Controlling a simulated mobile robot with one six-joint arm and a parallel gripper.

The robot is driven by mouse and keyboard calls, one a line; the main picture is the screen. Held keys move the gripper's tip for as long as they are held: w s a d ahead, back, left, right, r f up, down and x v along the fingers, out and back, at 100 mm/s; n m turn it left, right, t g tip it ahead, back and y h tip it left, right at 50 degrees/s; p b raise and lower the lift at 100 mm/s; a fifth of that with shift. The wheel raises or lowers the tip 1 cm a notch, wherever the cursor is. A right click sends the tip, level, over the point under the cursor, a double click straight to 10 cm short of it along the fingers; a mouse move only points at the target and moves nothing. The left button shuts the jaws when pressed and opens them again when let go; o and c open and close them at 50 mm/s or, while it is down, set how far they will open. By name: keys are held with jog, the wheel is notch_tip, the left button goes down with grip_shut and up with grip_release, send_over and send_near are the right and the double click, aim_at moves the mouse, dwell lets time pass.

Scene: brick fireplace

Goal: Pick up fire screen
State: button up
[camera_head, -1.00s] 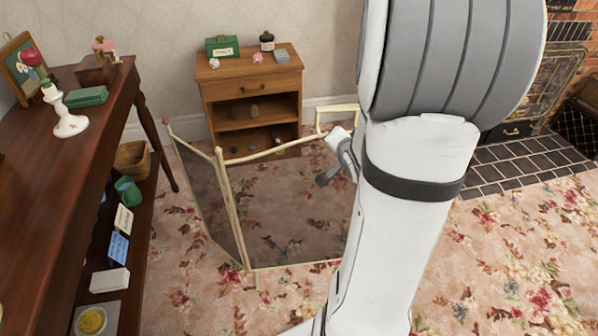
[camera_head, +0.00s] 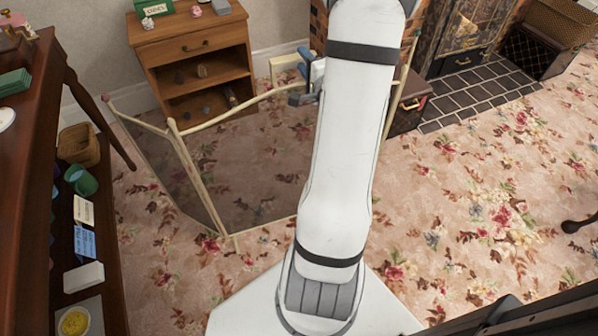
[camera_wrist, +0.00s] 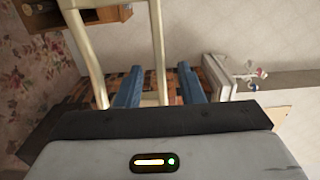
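The fire screen (camera_head: 185,160) is a folding screen with cream rods and dark see-through mesh panels. It stands upright on the floral carpet, left of my arm in the head view. My arm hides part of its right side. My gripper (camera_head: 301,80) is at the screen's top rail, right of the small cabinet in the picture. In the wrist view, the two blue fingers of my gripper (camera_wrist: 161,82) are spread apart. One cream rod of the fire screen (camera_wrist: 158,45) runs between them, with visible gaps. Another cream rod passes near the left finger.
A small wooden cabinet (camera_head: 196,48) stands behind the screen. A dark wooden table (camera_head: 25,190) with a laden lower shelf is at the left. A brown case (camera_head: 408,103) and dark hearth tiles (camera_head: 465,100) lie to the right. Open carpet (camera_head: 470,200) is at the right.

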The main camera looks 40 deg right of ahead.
jog(key=x, duration=0.2)
jog(key=shift+w, duration=0.3)
jog(key=shift+c, duration=0.5)
grip_shut()
dwell(0.6)
jog(key=shift+r, duration=0.15)
